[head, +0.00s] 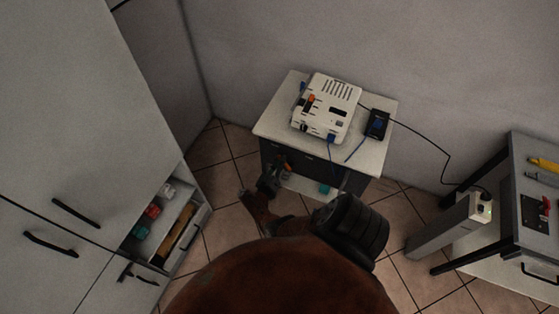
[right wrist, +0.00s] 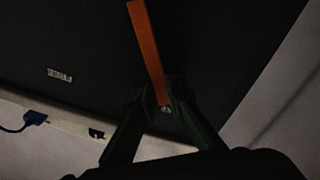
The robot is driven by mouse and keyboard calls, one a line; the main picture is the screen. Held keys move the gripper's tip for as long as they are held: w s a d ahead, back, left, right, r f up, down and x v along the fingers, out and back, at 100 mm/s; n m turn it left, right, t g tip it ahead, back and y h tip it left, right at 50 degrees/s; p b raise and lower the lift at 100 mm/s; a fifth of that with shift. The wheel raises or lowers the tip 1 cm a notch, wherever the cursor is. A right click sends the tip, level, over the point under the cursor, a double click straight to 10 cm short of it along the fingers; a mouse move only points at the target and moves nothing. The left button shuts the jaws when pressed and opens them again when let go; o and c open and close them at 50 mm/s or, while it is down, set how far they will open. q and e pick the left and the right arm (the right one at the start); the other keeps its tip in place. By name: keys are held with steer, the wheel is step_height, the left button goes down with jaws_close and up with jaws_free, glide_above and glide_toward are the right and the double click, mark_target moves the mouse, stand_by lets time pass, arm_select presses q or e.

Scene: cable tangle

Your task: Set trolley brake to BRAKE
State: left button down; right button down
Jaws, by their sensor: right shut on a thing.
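The trolley (head: 270,127) has a pale top and a dark front panel, and stands against the back wall. An orange brake lever (right wrist: 149,50) shows in the right wrist view against the dark panel. My right gripper (right wrist: 166,100) is shut on the lever's lower part, near its pivot end, with a finger on each side. In the head view the same gripper (head: 275,178) is low at the trolley's front, left of its middle. A small pale label (right wrist: 60,75) is on the panel, too blurred to read. My left gripper is not in view.
A white device (head: 327,105) and a dark box (head: 377,124) with cables sit on the trolley top. An open drawer (head: 165,225) with small items juts out at left. A grey post (head: 440,225) and workbench (head: 535,190) stand at right. Tiled floor lies between.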

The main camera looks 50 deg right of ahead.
steer(key=c, duration=2.3)
jaws_free()
steer(key=shift+s+a+f, duration=0.1)
steer(key=shift+s+f, duration=0.05)
steer(key=shift+f, duration=0.1)
steer(key=o, duration=0.3)
steer(key=shift+r, duration=0.15)
steer(key=shift+o, duration=0.2)
steer(key=v, duration=0.7)
steer(key=shift+a, duration=0.2)
